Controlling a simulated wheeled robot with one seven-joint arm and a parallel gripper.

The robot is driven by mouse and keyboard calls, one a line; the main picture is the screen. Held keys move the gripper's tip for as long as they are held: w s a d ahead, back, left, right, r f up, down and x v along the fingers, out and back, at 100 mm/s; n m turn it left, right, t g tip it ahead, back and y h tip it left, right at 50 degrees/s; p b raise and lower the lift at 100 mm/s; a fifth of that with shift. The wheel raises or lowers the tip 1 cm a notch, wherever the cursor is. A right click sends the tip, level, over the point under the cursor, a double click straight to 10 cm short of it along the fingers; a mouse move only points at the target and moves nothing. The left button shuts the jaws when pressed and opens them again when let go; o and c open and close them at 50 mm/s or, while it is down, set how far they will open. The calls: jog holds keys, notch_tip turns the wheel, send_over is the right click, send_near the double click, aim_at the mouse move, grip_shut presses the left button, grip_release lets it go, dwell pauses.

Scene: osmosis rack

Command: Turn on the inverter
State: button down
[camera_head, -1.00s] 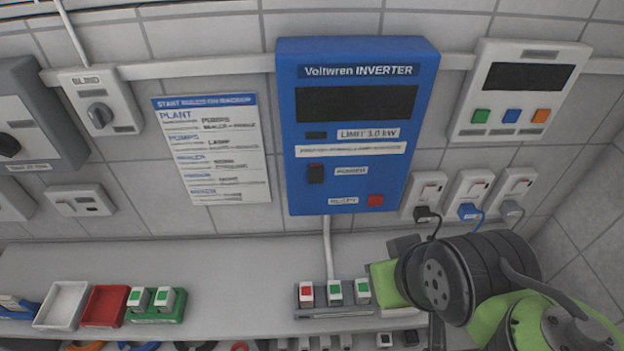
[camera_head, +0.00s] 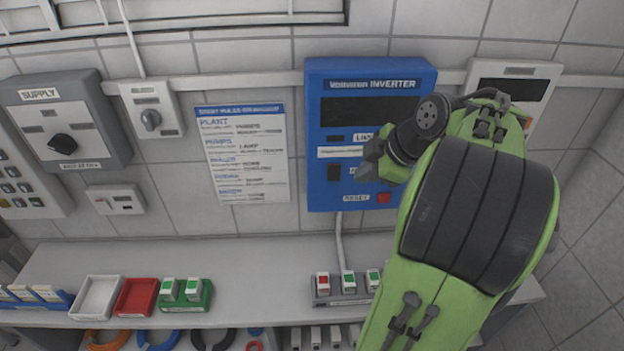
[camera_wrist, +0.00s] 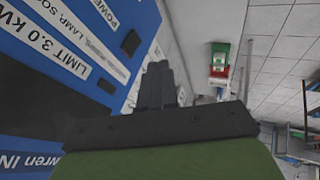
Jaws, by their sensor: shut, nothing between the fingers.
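The blue inverter (camera_head: 320,125) hangs on the tiled wall. Its dark display (camera_head: 350,110) shows nothing lit. Its black power switch (camera_head: 334,172) sits on the lower left of the front, above a red reset button (camera_head: 384,198). My gripper (camera_head: 362,172) is in front of the inverter, just right of the switch in the head view, and my arm hides the inverter's lower right. In the wrist view my gripper (camera_wrist: 158,85) is shut and empty. The power switch (camera_wrist: 131,42) shows beyond the fingertips, to their upper left. I cannot tell whether they touch it.
A grey supply box (camera_head: 62,120) and a small rotary switch (camera_head: 151,118) are on the wall at left, beside a notice (camera_head: 243,150). The bench (camera_head: 255,265) below holds a white tray (camera_head: 96,297), a red tray (camera_head: 137,297) and button blocks. A white panel (camera_head: 512,70) is partly hidden at right.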

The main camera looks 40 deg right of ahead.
aim_at(334, 173)
jog(key=w+d+f, duration=0.1)
jog(key=w+f, duration=0.7)
jog(key=w, duration=0.1)
jog(key=shift+d+f, duration=0.35)
jog(key=shift+d, duration=0.05)
